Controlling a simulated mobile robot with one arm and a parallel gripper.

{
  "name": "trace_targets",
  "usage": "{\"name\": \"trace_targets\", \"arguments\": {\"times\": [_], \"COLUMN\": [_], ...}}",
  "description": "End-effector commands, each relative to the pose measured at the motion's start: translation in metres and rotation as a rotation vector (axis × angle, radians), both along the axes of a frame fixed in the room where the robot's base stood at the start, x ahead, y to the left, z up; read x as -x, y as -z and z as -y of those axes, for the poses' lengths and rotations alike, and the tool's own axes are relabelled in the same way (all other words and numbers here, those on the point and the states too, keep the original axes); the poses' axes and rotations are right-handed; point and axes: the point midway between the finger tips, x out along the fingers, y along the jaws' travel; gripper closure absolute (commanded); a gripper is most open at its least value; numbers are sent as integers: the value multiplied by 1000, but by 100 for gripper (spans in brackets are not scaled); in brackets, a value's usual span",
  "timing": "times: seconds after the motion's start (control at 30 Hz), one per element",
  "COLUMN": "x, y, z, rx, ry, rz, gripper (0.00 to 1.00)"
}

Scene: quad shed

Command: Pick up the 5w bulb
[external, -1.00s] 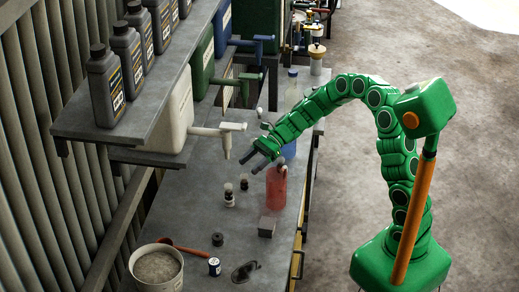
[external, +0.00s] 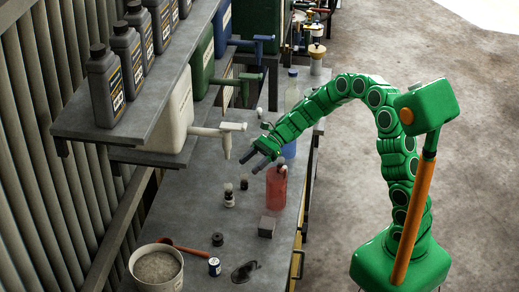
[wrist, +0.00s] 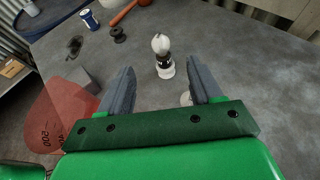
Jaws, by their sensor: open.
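Two small bulb-like items with pale tops and dark-and-white bases stand upright on the bench, the nearer one (external: 229,196) and the farther one (external: 244,183). I cannot read a wattage on either, so I cannot tell which is the 5w bulb. My gripper (external: 250,164) is open and empty, above the bench and to the right of the dispenser tap. In the wrist view one bulb (wrist: 164,58) stands upright beyond my fingertips, between them in the picture. A white piece of another item (wrist: 186,98) shows beside the right finger, mostly hidden by my gripper.
A red bottle (external: 276,188) stands close to my gripper, with a grey block (external: 267,227) near it. The white dispenser's tap (external: 227,132) overhangs the bench.

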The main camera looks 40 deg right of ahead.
Motion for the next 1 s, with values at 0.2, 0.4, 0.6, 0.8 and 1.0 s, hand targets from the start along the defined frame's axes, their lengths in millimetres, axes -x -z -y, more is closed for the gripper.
{"name": "trace_targets", "arguments": {"times": [0.2,0.4,0.6,0.8,1.0], "x": [0,0,0,0,-1], "y": [0,0,0,-3,-32], "z": [0,0,0,0,0], "rx": [0,0,0,0,0], "ry": [0,0,0,0,0], "rz": [0,0,0,1,8], "gripper": [36,36,34,34,34]}}
